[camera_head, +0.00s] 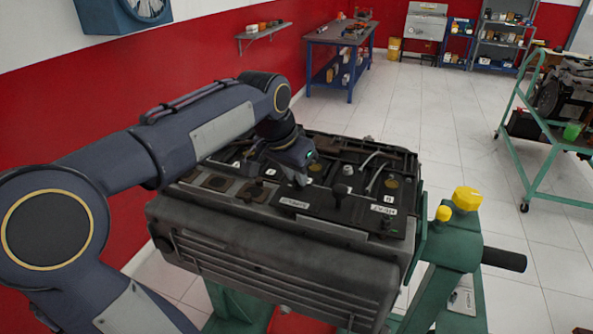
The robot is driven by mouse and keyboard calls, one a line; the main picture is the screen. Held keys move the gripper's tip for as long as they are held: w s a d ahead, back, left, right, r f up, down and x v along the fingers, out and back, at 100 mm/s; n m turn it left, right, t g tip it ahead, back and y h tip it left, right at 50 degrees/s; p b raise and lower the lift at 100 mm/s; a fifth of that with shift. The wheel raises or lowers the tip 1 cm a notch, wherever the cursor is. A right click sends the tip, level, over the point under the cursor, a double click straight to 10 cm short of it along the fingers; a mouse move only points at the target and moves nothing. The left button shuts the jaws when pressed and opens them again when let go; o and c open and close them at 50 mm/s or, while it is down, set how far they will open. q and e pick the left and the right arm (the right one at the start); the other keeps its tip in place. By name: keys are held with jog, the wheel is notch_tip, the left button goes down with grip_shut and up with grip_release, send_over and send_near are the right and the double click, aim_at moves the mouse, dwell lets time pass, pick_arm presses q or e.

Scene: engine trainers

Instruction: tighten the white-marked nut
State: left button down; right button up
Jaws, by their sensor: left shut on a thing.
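An engine trainer (270,255) with a grey ribbed body and a dark top panel stands on a green stand. My left gripper (302,181) points down onto the middle of this panel. It is shut on a small part at the panel, which its fingers and the small scale hide. I cannot make out a white-marked nut. A dark knob-like part (341,190) stands just right of the gripper, apart from it. White labels (293,203) lie on the panel in front. My right gripper is not in view.
The green stand (452,240) carries yellow knobs (467,198) and a black handle (504,259) on the right. A green cart (545,165) stands farther right. A blue workbench (341,40) is at the back. The tiled floor between is clear.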

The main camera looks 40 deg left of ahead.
pick_arm(q)
jog(key=m, duration=0.1)
jog(key=m+h, duration=0.1)
jog(key=m, duration=0.1)
jog(key=shift+a+m, duration=0.25)
jog(key=shift+m, duration=0.15)
jog(key=m, duration=0.1)
jog(key=m+h, duration=0.1)
jog(key=m, duration=0.1)
jog(key=shift+w+a+g+h+p, duration=0.1)
jog(key=shift+g+h+p, duration=0.2)
jog(key=shift+g+p, duration=0.1)
jog(key=m, duration=0.2)
jog(key=m+g+h, duration=0.1)
jog(key=m, duration=0.1)
jog(key=shift+w+a+p, duration=0.15)
jog(key=shift+p, duration=0.15)
jog(key=shift+w+m+g+h+p, duration=0.1)
jog(key=shift+m+g+h+p, duration=0.4)
jog(key=shift+m, duration=1.2)
jog(key=c, duration=1.3)
grip_release()
jog(key=shift+c, duration=0.2)
